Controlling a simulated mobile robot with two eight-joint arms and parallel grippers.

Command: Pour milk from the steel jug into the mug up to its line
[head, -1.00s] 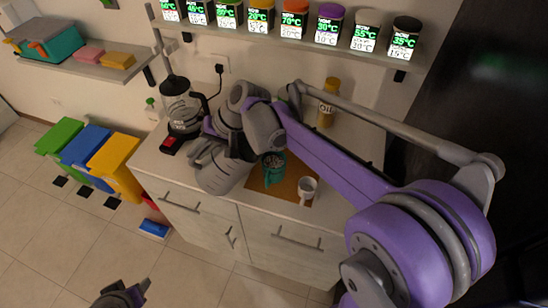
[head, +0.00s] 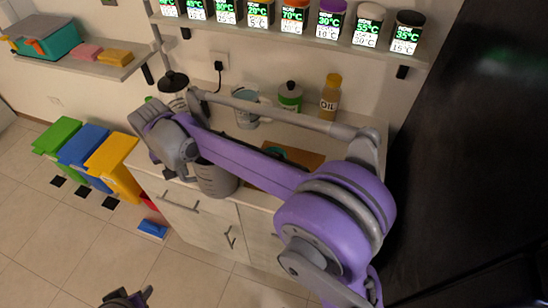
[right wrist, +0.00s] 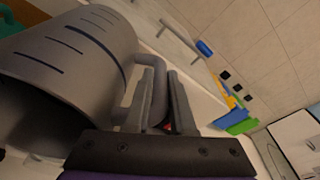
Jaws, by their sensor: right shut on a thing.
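The grey steel jug (head: 215,181) is at the front left of the counter, its top partly behind my right arm. In the right wrist view the jug (right wrist: 85,50) shows dark lines on its side and a dark opening at lower left. My right gripper (right wrist: 158,105) is shut on its handle; the gripper (head: 168,150) also shows in the head view. A teal cup (head: 275,152), which may be the mug, is mostly hidden behind my right arm on a brown board (head: 307,158). Its line and contents are hidden. My left gripper (head: 128,298) is at the bottom edge, far from the counter.
A pale container (head: 246,112), a green jar (head: 290,97) and an oil bottle (head: 330,98) stand behind my arm. A dark-lidded glass pot (head: 173,83) stands at back left. Spice dispensers (head: 292,17) line the shelf above. Coloured bins (head: 112,160) stand left of the counter.

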